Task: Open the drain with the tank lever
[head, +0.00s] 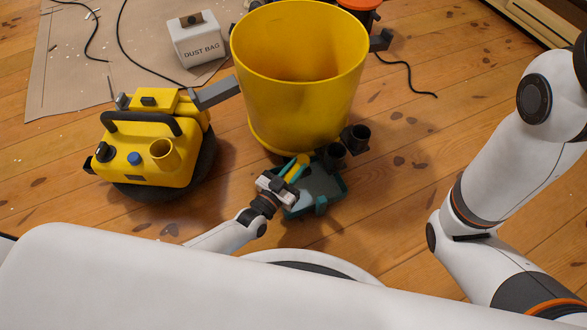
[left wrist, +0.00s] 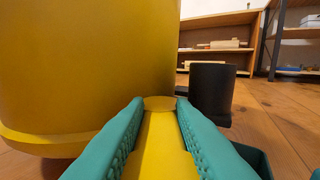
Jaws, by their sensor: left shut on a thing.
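The large yellow tank (head: 298,95) stands open-topped on the wooden floor; its wall fills the left of the left wrist view (left wrist: 85,65). The yellow lever (head: 302,161) sticks out low at the tank's front. In the left wrist view the lever (left wrist: 158,150) lies between the teal fingers of my left gripper (left wrist: 158,108), which are shut on it from both sides. In the head view my left gripper (head: 290,176) is close to the tank's base. The drain opening itself cannot be made out. My right arm shows at the right, but its gripper does not.
A dark teal tray (head: 325,188) lies right of my left gripper, with black cylinders (head: 355,138) beside it. A yellow machine (head: 150,150) stands left. A dust bag box (head: 197,40) and cables lie behind. Floor at the right is mostly clear.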

